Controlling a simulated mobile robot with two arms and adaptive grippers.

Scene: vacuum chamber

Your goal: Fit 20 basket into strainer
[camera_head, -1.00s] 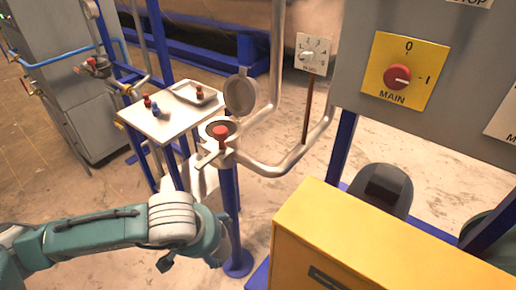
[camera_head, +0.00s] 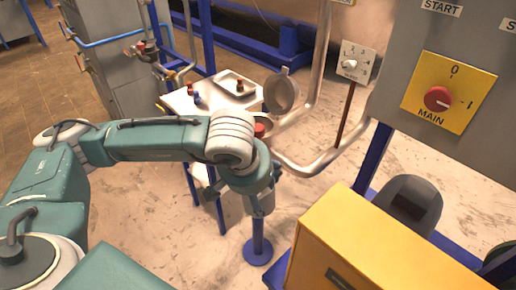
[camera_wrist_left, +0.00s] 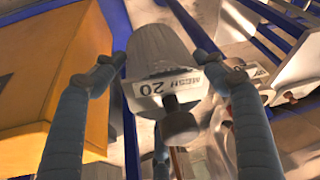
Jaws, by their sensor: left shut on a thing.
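My left gripper (camera_wrist_left: 172,68) shows in the left wrist view with a finger on each side of a pale grey basket (camera_wrist_left: 156,48), labelled "MESH 20", with a round dark knob below the label. The gripper is shut on this basket. In the head view my left arm reaches in from the left and its wrist hides most of the gripper and basket. The strainer is on the pipe just behind my wrist. Its round lid (camera_head: 281,92) stands open, and a red part (camera_head: 260,129) shows at its mouth. My arm covers much of the strainer body. My right gripper is out of view.
A small table (camera_head: 178,101) with a tray (camera_head: 228,93) and small red and blue pieces stands behind my arm. A yellow box (camera_head: 350,240) and dark welding mask (camera_head: 411,203) are at right, below the grey MAIN panel (camera_head: 400,60). A blue post rises beneath the strainer.

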